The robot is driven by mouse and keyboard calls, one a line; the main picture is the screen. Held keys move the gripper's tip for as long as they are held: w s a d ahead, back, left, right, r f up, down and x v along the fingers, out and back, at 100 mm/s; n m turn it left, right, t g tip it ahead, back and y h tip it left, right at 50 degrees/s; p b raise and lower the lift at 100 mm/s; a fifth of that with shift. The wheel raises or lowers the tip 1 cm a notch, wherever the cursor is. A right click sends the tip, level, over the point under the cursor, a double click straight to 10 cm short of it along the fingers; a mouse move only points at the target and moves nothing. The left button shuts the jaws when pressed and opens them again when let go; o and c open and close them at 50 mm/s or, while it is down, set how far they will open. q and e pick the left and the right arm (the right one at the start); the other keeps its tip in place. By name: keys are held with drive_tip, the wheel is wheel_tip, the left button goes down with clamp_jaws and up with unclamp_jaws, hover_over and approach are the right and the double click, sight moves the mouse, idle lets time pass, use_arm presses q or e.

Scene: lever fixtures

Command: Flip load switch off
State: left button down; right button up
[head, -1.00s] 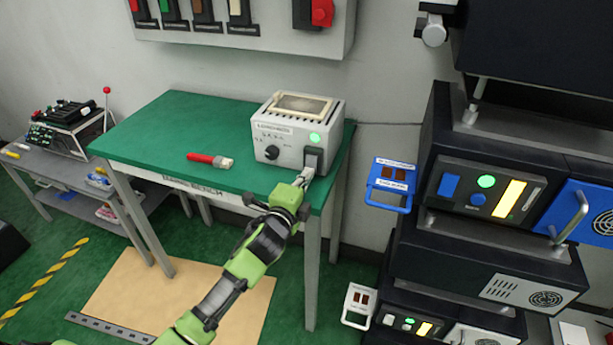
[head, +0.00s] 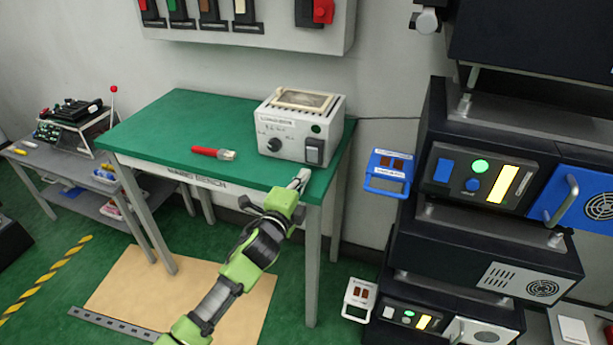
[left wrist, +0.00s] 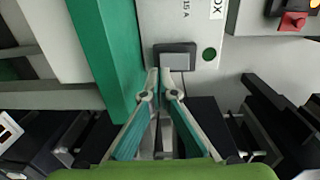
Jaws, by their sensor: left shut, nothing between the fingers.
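The load box (head: 297,125) is a grey-white box on the green bench, with a dark knob, a round indicator and a black rocker switch (head: 314,150) on its front. The indicator (head: 316,129) is dark green and unlit. The switch also shows in the left wrist view (left wrist: 175,56), straight ahead of the fingertips. My left gripper (head: 303,176) is shut and empty, just in front of and below the switch at the bench's front edge. In the head view a small gap separates them. My right gripper is in neither view.
The green bench (head: 185,125) holds a red-handled tool (head: 212,153) left of the box. Dark equipment racks (head: 500,160) with a blue handled plate (head: 389,172) stand at the right. A wall panel (head: 280,25) with levers hangs above. The bench's left part is clear.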

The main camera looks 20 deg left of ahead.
use_arm(q)
drive_tip(key=s+f+b, duration=0.1)
drive_tip(key=s, duration=0.8)
drive_tip(key=shift+s+a+f, duration=0.2)
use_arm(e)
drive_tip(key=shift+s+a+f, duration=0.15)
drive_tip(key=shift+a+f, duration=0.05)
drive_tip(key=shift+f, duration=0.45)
